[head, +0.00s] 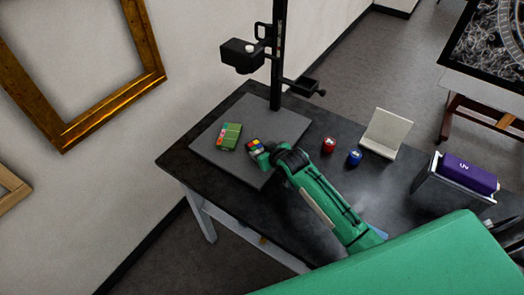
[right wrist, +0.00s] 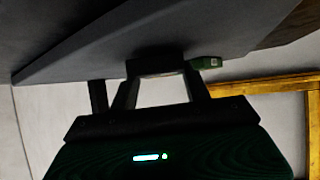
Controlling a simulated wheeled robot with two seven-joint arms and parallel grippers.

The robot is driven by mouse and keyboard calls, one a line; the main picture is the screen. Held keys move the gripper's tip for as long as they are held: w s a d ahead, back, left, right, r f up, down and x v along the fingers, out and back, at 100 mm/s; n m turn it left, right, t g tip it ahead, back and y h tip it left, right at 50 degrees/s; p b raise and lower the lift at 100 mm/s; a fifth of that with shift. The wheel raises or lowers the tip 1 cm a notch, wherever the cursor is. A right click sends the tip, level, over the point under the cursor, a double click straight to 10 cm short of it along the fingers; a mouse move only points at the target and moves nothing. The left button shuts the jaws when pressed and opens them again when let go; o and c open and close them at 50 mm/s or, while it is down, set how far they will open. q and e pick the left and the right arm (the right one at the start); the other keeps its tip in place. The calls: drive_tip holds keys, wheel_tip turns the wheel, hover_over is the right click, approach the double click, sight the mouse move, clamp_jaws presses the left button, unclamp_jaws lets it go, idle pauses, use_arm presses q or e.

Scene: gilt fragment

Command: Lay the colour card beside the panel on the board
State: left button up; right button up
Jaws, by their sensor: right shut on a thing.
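The panel (head: 229,136), green with a strip of other colours along one side, lies on the grey board (head: 215,152) of the camera stand. The colour card (head: 254,145), dark with several bright patches, is just right of the panel, with a small gap between them. My right gripper (head: 262,157) is shut on the card's near edge. In the right wrist view the fingers (right wrist: 160,88) reach close to the board, and the panel's green edge (right wrist: 206,63) shows beyond. Whether the card touches the board I cannot tell. My left gripper is out of view.
The stand's black post (head: 277,60) and camera (head: 241,54) rise behind the board. On the dark table stand a red pot (head: 329,145), a blue pot (head: 354,157), a pale folded stand (head: 386,132) and a holder with a purple box (head: 468,173). The board's front is bare.

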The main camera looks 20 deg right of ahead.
drive_tip(key=shift+f, duration=0.25)
drive_tip(key=shift+f, duration=0.15)
drive_tip(key=o, duration=1)
drive_tip(key=shift+c, duration=0.2)
drive_tip(key=shift+r, duration=0.2)
drive_tip(key=b+v, duration=0.2)
drive_tip(key=v, duration=1)
